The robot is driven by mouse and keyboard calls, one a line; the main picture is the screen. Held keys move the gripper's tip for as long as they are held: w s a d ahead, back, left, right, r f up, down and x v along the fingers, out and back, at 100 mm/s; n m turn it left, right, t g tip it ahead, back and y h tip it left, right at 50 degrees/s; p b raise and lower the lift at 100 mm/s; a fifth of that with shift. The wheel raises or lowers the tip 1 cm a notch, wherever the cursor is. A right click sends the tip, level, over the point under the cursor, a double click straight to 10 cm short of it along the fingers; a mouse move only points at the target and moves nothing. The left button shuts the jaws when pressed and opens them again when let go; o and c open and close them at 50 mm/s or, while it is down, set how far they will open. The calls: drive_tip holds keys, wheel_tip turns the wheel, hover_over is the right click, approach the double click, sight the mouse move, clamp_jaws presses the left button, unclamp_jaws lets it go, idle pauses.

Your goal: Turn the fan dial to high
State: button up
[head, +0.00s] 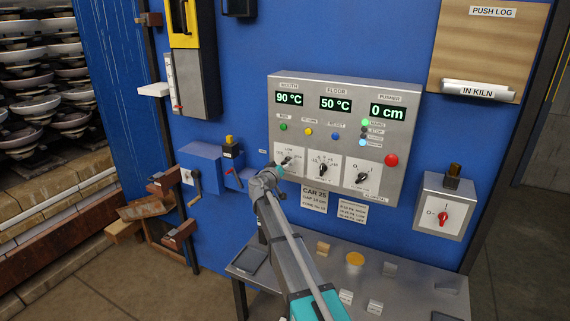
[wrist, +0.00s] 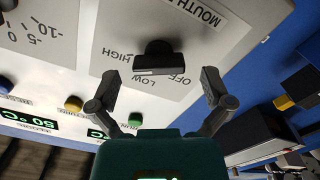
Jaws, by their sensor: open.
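The fan dial is a black knob on a white plate at the lower left of the grey control panel (head: 335,205). In the wrist view the dial (wrist: 158,56) appears upside down, with the labels OFF, LOW and HIGH around it and MOUTH above. I cannot tell which label it points to. My gripper (wrist: 161,84) is open, with one finger on each side of the dial in the picture and no visible contact. In the head view my gripper (head: 276,172) is just in front of the dial plate (head: 280,152) and partly hides it.
Two more dials, a middle one (head: 322,170) and a right one (head: 362,177), sit beside the fan plate. A red button (head: 391,160) is at the right. A red-knobbed switch box (head: 444,214) stands farther right. A metal table (head: 330,262) with small blocks lies below.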

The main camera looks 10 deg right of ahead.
drive_tip(key=v, duration=1)
drive_tip(key=shift+w, duration=0.1)
drive_tip(key=s+d+f+m+g+y, duration=0.1)
drive_tip(key=s+d+f+g, duration=0.4)
drive_tip(key=s, duration=0.3)
drive_tip(key=s+d+f+m+g+y, duration=0.1)
drive_tip(key=s+d+f+g, duration=0.35)
drive_tip(key=s+f, duration=0.35)
drive_tip(key=s+a+f+n+g+y, duration=0.1)
drive_tip(key=s+y, duration=0.3)
drive_tip(key=s, duration=0.6)
drive_tip(key=s+a+f+n+g+y, duration=0.2)
drive_tip(key=s+a+f+g+y, duration=0.1)
drive_tip(key=s, duration=0.7)
drive_tip(key=shift+f+g+y, duration=0.55)
drive_tip(key=shift+f+y, duration=0.25)
drive_tip(key=shift+s+a, duration=0.1)
